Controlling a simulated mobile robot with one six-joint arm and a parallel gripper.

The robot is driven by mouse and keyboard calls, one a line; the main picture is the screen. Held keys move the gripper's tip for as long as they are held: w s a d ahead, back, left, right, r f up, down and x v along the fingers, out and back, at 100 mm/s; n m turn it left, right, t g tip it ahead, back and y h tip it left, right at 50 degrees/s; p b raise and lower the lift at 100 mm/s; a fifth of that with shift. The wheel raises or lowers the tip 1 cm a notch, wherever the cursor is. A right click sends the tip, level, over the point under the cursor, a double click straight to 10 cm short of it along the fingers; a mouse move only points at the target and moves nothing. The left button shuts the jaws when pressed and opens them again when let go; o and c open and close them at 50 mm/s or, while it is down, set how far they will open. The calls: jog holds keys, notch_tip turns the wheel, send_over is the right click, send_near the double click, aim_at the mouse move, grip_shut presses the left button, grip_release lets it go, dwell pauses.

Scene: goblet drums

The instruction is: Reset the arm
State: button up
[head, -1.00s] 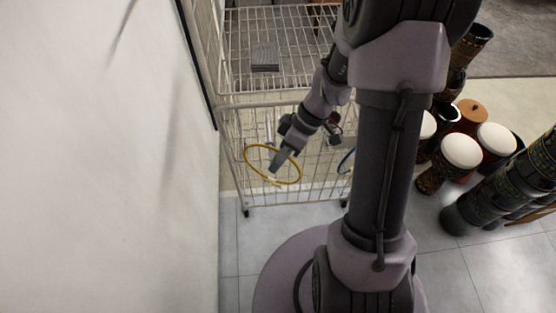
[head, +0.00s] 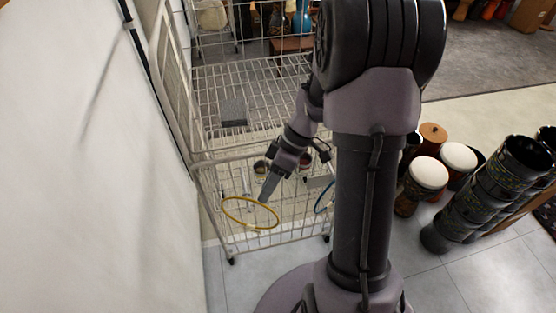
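My gripper (head: 268,188) points down and to the left at the front of the white wire rack. Its fingertips appear near the edge of a yellow ring (head: 250,213); I cannot tell whether they touch it. The fingers look close together, but the view is too small to tell if they are open or shut. My arm is bent, with its thick upper links in the middle of the picture hiding part of the rack.
The white wire rack (head: 215,162) stands by the wall (head: 90,150). A grey block (head: 233,111) lies on its upper shelf. A blue ring (head: 325,197) is partly hidden behind my arm. Goblet drums (head: 428,173) stand at the right, with tiled floor (head: 490,275) before them.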

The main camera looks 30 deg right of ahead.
jog(key=p+v, duration=0.3)
jog(key=v, duration=0.6)
jog(key=s+a+r+m+t+h, duration=0.2)
jog(key=s+a+r+m+t, duration=0.1)
jog(key=s+a+r+m, duration=0.2)
jog(key=s+a+r+m+t+h, duration=0.2)
jog(key=s+a+r+m+t, duration=0.1)
jog(key=s+a+r+m, duration=0.3)
jog(key=shift+a+r+m, duration=1.2)
jog(key=shift+a+r, duration=1)
jog(key=shift+a, duration=0.15)
jog(key=shift+s, duration=0.15)
